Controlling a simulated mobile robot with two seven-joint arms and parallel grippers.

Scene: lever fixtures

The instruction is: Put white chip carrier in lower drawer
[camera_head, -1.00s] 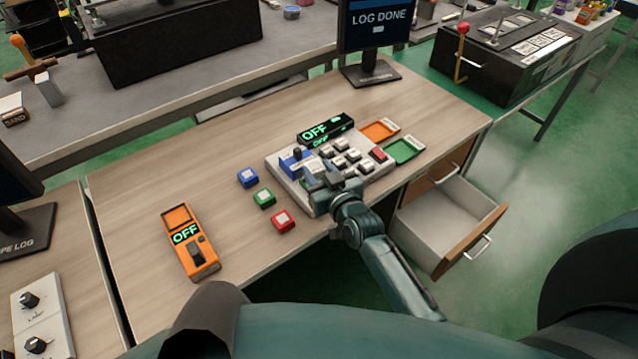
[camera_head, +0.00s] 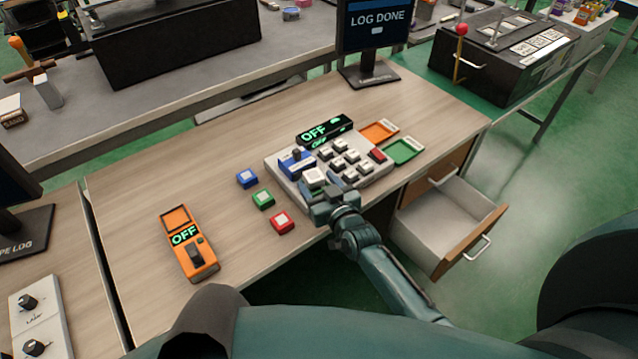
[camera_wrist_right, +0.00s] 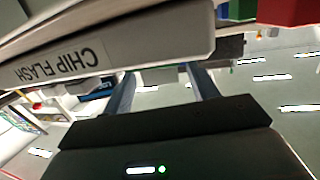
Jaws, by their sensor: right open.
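A small white block, which looks like the white chip carrier (camera_head: 315,177), sits on the front part of the grey chip flash station (camera_head: 283,183), beside its blue part (camera_head: 293,168). My right gripper (camera_head: 333,190) is open at the station's front edge, just right of and nearer than the white block. Whether they touch cannot be told. In the right wrist view the open fingers (camera_wrist_right: 163,85) have nothing visible between them, below the station's edge (camera_wrist_right: 110,62) marked CHIP FLASH. The lower drawer (camera_head: 440,225) is pulled open and looks empty. My left gripper is not in view.
Blue (camera_head: 247,178), green (camera_head: 263,199) and red (camera_head: 282,222) cubes lie left of the station. Orange (camera_head: 379,131) and green (camera_head: 404,150) trays lie to its right. A monitor (camera_head: 372,30) stands behind.

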